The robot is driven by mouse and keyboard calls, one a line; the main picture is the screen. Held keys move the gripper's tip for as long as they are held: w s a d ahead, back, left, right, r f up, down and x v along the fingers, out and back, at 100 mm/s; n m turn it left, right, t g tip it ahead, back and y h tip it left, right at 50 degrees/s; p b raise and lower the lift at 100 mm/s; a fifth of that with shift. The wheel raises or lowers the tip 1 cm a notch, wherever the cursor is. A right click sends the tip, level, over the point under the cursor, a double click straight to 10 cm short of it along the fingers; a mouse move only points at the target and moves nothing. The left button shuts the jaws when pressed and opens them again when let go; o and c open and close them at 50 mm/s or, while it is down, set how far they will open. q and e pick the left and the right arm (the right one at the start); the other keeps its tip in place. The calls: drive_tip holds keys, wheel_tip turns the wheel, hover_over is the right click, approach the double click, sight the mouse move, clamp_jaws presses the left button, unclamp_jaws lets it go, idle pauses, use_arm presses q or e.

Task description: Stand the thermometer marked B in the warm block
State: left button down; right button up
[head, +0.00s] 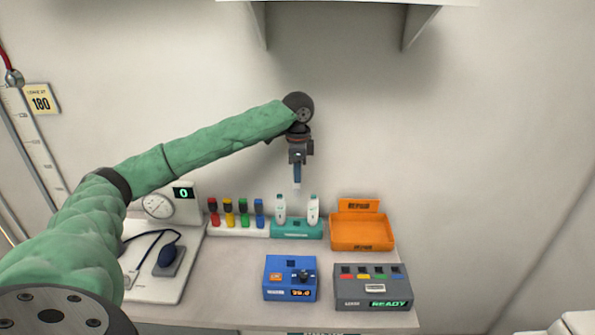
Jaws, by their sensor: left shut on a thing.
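My left gripper (297,175) hangs pointing down above the back of the counter, shut on a narrow thing. The blue block (275,293) with a lit number display, apparently the warm block, sits in front of the holder. It has a dark square opening on top. My right gripper is out of view.
Several coloured items (244,212) stand in a white rack left of the holder. An orange tray (362,243) is at the right, behind a grey box (352,302) reading READY. A white scale (160,285) with a blood-pressure cuff bulb is left. A shelf hangs above.

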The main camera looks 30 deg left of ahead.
use_arm(q)
drive_tip(key=shift+r+p, duration=0.3)
drive_tip(key=shift+r, duration=0.1)
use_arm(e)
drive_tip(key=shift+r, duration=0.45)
